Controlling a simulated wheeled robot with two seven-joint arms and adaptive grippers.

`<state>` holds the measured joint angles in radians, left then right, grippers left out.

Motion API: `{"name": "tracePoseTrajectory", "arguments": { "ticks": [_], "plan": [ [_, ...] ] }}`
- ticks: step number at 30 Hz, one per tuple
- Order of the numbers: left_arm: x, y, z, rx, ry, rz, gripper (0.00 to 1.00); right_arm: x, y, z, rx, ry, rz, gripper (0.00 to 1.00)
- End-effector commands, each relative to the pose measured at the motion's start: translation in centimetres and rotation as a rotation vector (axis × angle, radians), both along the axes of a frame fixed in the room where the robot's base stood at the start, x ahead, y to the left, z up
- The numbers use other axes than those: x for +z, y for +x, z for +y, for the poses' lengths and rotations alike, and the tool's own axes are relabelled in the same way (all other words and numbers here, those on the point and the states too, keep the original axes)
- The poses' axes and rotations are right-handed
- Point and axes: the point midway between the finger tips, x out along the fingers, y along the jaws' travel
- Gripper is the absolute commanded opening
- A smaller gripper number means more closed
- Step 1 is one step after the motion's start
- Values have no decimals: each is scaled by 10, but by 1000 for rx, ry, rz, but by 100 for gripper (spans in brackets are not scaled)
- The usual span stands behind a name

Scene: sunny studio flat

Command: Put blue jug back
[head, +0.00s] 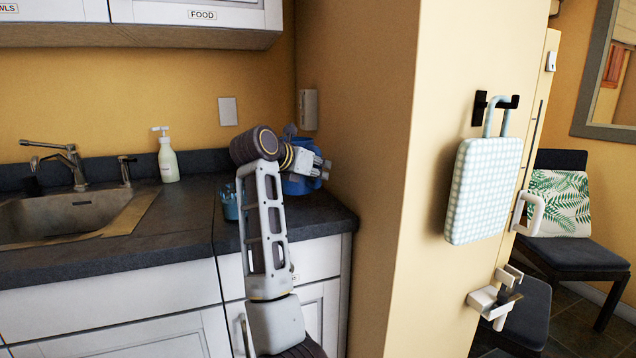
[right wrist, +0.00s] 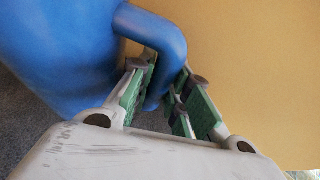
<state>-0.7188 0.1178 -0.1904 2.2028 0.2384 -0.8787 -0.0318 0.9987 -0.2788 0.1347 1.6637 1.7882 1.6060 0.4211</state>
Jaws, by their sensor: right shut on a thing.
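The blue jug (head: 296,185) stands on the dark countertop in the corner by the yellow wall, mostly hidden behind my right arm in the head view. In the right wrist view the jug's rounded blue body (right wrist: 65,50) fills the left side, and its handle curves down between my fingers. My right gripper (head: 322,168) reaches over the counter and is shut on the jug's handle; its green-padded fingers (right wrist: 168,95) show on both sides of the handle. I cannot tell whether the jug's base touches the counter.
A sink (head: 75,215) with a faucet and a white soap bottle (head: 168,160) are to the left. A small blue container (head: 230,205) sits close beside my arm. The yellow wall (head: 370,150) stands close on the right. Cabinets (head: 200,15) hang above.

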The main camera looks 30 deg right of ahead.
Motion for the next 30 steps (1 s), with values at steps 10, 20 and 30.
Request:
{"name": "tracePoseTrajectory", "arguments": {
  "ticks": [10, 20, 30],
  "plan": [
    [-15, 1, -3, 2, -19, -16, 0, -30, 0, 0, -1, -2, -3, 0],
    [-17, -2, -2, -3, -17, -13, 0, -32, 0, 0, 0, -1, -4, 0],
    [-18, -3, -2, -4, -17, -12, 0, -36, 0, 0, 0, 1, 0, 37]
  ]
}}
